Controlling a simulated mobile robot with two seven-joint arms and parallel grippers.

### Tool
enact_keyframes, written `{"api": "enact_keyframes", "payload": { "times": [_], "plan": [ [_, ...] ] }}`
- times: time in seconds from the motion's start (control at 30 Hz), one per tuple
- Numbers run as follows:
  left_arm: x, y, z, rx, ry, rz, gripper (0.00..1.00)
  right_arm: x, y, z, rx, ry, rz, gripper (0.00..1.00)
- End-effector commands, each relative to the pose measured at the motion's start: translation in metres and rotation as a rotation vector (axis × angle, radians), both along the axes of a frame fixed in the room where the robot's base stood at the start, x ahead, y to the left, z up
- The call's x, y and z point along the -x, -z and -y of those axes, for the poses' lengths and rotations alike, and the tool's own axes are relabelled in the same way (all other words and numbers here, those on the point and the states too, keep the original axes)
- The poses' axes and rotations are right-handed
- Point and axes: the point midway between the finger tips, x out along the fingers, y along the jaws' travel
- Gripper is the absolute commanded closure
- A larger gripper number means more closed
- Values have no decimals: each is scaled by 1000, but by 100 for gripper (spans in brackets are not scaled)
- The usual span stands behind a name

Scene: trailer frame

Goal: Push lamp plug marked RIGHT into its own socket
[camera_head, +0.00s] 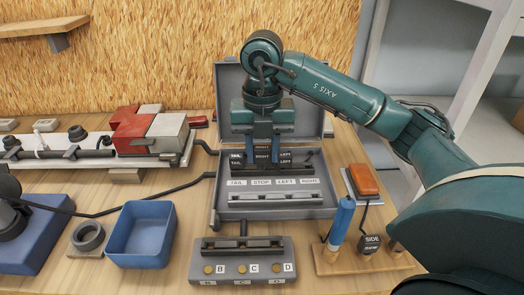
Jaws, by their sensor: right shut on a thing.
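My right gripper (263,155) comes down from above into an open grey case (219,190). Its two blue fingers are shut on a dark plug marked RIGHT (262,148). The plug is upright in front of a dark socket row (300,166) with TAIL, RIGHT and LEFT labels. A second RIGHT label shows just below the plug's marking, between the fingers. I cannot tell whether the plug touches its socket or how deep it sits. Blocks marked TAIL (237,155) and LEFT (285,154) stand on either side. My left gripper is not in view.
A strip reading TAIL, STOP, LEFT, RIGHT (275,182) lies in the case's front. A grey B, C, D block (243,259) stands before it. A wooden stand (345,262) with a blue-handled tool (341,222) is at right, a blue bin (140,234) at left.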

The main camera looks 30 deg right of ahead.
Motion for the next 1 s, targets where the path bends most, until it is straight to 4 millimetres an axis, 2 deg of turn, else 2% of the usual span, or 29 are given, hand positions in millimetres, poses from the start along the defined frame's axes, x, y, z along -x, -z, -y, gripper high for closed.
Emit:
{"api": "enact_keyframes", "payload": {
  "times": [0.43, 1.0],
  "plan": [
    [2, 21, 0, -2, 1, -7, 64, -7, 10, 49, 0, 5, 0, 77],
    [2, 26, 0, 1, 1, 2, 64, -15, 19, 117, 0, 5, 0, 77]
  ]
}}
